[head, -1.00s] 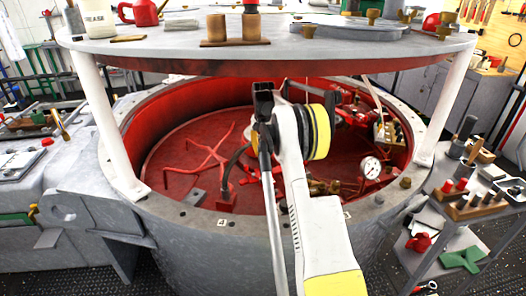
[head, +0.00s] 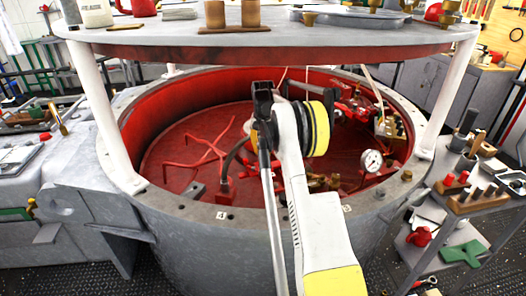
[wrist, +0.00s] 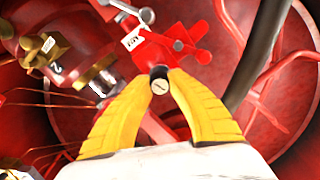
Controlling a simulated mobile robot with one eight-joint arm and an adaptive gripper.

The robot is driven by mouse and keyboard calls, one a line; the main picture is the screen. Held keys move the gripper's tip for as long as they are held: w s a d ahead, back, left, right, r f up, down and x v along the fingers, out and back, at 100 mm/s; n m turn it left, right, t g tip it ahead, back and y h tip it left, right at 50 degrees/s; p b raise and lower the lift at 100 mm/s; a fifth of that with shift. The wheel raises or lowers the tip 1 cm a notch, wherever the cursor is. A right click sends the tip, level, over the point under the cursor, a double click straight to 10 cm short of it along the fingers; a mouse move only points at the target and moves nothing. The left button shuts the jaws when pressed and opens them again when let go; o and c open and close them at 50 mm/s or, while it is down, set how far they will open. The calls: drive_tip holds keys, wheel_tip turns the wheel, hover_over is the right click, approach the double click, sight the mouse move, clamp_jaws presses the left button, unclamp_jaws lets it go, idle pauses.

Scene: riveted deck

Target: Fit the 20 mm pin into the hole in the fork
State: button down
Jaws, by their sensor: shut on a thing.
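My gripper (wrist: 160,82) shows in the wrist view, its two yellow fingers shut on the pin (wrist: 159,86). The pin is a short dark cylinder with a pale, marked round end facing the camera. Just beyond the fingertips is a red bracket (wrist: 150,54) with a white label and grey bolts, which looks like the fork. The pin's end overlaps its near edge in the picture. I cannot make out the hole, or tell whether pin and bracket touch. In the head view my arm hides the fingers and the pin.
A brass valve fitting (wrist: 60,58) and thin red rods lie left of the fingers, and a dark hose (wrist: 258,55) right. The red-lined round tub (head: 165,120) surrounds the work, under a raised grey tabletop (head: 290,38). A gauge (head: 371,160) stands to the right.

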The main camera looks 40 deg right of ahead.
sight(263, 157)
drive_tip(key=shift+f+b, duration=0.7)
drive_tip(key=shift+f, duration=0.95)
idle(0.5)
drive_tip(key=c, duration=1.3)
unclamp_jaws()
drive_tip(key=shift+r, duration=0.1)
wheel_tip(263, 157, up, 12)
drive_tip(key=shift+f, duration=0.1)
drive_tip(key=shift+s+f, duration=0.1)
